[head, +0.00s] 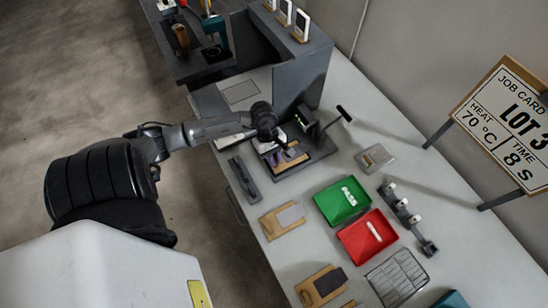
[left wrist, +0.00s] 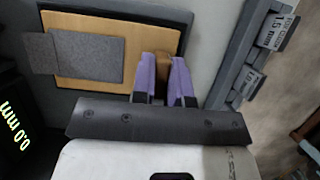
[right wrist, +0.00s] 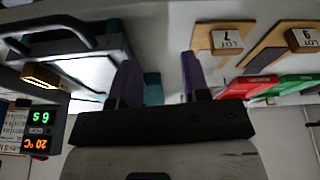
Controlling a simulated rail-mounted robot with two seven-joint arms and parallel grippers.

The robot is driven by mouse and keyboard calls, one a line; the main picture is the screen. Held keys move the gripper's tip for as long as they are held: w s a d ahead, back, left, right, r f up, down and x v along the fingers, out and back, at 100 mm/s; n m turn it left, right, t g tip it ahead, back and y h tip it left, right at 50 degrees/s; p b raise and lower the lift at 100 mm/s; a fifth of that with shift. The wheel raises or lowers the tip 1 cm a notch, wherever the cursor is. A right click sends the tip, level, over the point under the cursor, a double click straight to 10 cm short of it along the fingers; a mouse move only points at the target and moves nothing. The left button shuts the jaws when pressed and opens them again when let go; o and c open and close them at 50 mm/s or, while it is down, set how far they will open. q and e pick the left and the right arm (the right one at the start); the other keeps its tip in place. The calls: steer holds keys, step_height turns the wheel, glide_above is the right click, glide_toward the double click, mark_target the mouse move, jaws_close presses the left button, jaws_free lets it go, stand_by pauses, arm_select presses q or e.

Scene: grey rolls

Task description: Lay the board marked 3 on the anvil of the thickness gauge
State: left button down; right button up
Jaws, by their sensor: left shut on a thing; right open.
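My left gripper (head: 281,146) is shut on the tab of a tan board, its purple fingers (left wrist: 162,80) closed around the tab in the left wrist view. The board (left wrist: 150,38) carries a grey sheet (left wrist: 90,58) that sticks out past its left edge. Its number is not readable. The board is over the dark base of the thickness gauge (head: 320,150); I cannot tell whether it rests on the anvil. A display (left wrist: 18,130) beside it reads 0.0 mm. My right gripper (right wrist: 158,82) is open and empty in the right wrist view, and is outside the head view.
A green tray (head: 326,207) and a red tray (head: 354,247) stand right of another board (head: 271,225) with a grey sheet. A further board (head: 308,291) lies nearer. A wire rack (head: 397,277) is at lower right. A dark slotted strip (head: 243,178) lies left of the gauge.

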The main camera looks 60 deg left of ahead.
arm_select(q)
steer(key=shift+f, duration=0.25)
steer(key=shift+f, duration=0.15)
arm_select(e)
steer(key=shift+f, duration=0.2)
arm_select(q)
steer(key=c, duration=1.1)
jaws_free()
